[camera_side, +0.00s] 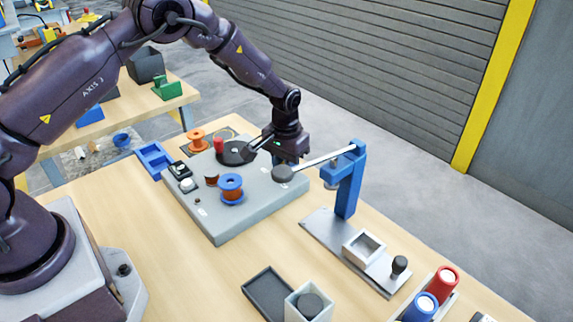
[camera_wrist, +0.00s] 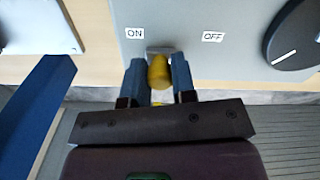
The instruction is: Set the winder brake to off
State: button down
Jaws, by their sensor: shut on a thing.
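The brake lever is a yellow handle (camera_wrist: 158,72) at the edge of the grey winder panel (camera_side: 222,225). It stands between the ON label (camera_wrist: 134,33) and the OFF label (camera_wrist: 212,37), somewhat nearer ON in the wrist view. My gripper (camera_wrist: 158,88) has one blue-grey finger on each side of the handle and is shut on it. In the side view my gripper (camera_side: 287,150) is at the far edge of the winder panel, and the lever is hidden there.
A dark round dial (camera_wrist: 296,38) with a white line sits right of OFF in the wrist view. In the side view a blue post (camera_side: 350,180) with an arm stands right of my gripper. An orange-and-blue spool (camera_side: 231,188) is on the panel.

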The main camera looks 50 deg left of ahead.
jog(key=shift+a, duration=1.7)
jog(key=c, duration=0.9)
grip_release()
jog(key=shift+c, duration=0.2)
jog(key=shift+r, duration=0.2)
notch_tip(320, 180, up, 13)
jog(key=shift+f, duration=0.15)
